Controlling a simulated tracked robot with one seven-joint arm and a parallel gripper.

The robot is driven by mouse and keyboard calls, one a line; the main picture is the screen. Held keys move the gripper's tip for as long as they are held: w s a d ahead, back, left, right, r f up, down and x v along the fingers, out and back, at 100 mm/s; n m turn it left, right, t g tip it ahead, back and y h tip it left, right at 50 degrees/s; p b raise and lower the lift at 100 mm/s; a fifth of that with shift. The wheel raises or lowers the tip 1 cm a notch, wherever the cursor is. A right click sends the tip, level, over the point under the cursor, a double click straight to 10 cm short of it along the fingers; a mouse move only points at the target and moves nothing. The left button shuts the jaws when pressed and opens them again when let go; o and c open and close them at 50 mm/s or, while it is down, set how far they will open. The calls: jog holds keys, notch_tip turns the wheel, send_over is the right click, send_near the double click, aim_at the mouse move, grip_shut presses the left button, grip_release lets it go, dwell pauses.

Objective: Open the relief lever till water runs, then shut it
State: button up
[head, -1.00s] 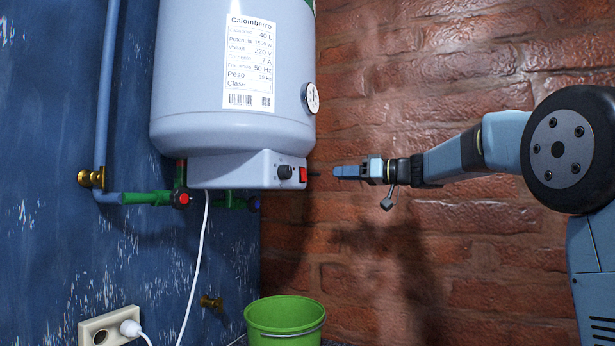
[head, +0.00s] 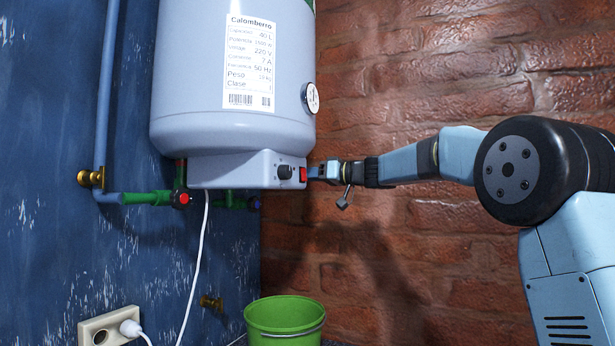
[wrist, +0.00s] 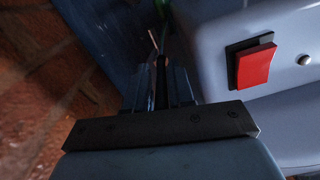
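The white water heater (head: 235,70) hangs at the corner, with a low control box under it. My gripper (head: 313,172) is level with the box's right edge, close beside the red switch (head: 303,174). In the wrist view my gripper (wrist: 160,85) shows two dark fingers pointing away along the box's side; what lies between them is too dark to tell. The red switch also shows at the upper right there (wrist: 255,65). A thin pinkish piece (wrist: 153,42) shows beyond the fingertips. I cannot make out the relief lever, and no running water shows.
Green pipe fittings with a red-handled valve (head: 182,198) and a blue-ended one (head: 254,203) sit under the heater. A green bucket (head: 285,318) stands below. A white cable (head: 197,260) hangs to a socket (head: 105,330). The brick wall is at the right.

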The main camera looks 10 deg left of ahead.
grip_shut()
